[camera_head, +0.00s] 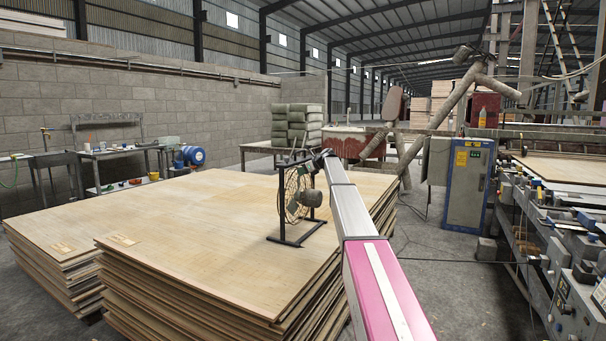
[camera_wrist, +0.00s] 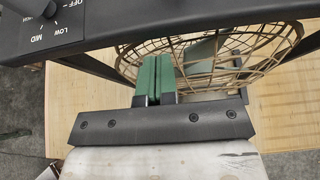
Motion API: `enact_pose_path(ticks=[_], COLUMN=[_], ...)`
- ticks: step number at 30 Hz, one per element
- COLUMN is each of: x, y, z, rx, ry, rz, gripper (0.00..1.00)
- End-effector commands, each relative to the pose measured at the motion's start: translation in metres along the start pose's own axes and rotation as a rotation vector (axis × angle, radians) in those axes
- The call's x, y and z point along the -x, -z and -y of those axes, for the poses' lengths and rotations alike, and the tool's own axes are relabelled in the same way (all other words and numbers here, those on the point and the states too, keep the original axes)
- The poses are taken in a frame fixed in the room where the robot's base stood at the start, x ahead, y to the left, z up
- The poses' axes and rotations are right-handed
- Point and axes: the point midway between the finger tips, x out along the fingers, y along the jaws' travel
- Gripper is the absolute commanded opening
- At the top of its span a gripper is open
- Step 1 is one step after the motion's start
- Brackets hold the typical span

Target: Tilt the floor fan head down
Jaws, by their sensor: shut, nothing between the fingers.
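The floor fan (camera_head: 291,194) stands on its dark frame on top of the veneer stack, with a round wire cage and a grey motor housing. In the wrist view its tan wire cage (camera_wrist: 215,55) fills the upper middle, and a dark frame bar crosses above. A speed dial marked OFF, MID and LOW (camera_wrist: 50,22) shows at the upper left. My gripper (camera_wrist: 154,62) has green fingers that are shut with nothing between them. The fingertips are at the cage's near lower side; I cannot tell whether they touch it.
The veneer stack (camera_head: 180,212) has a wide bare top left of the fan. A blue and grey control cabinet (camera_head: 467,185) and a machine line stand on the right. A workbench (camera_head: 118,153) is along the block wall.

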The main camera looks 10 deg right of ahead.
Motion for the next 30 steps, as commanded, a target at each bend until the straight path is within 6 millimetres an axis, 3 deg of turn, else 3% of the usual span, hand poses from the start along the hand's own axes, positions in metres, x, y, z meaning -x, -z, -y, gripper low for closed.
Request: enact_pose_path(ticks=[4, 17, 23, 30], x=[-0.010, -0.001, 0.026, 0.077], y=[-0.010, -0.006, 0.005, -0.001], z=[0.001, -0.001, -0.002, -0.002], rx=[0.000, 0.000, 0.001, 0.001], ry=[0.000, -0.001, -0.001, -0.001], rz=[0.001, 0.001, 0.002, 0.002], gripper=[0.00, 0.00, 0.00, 0.00])
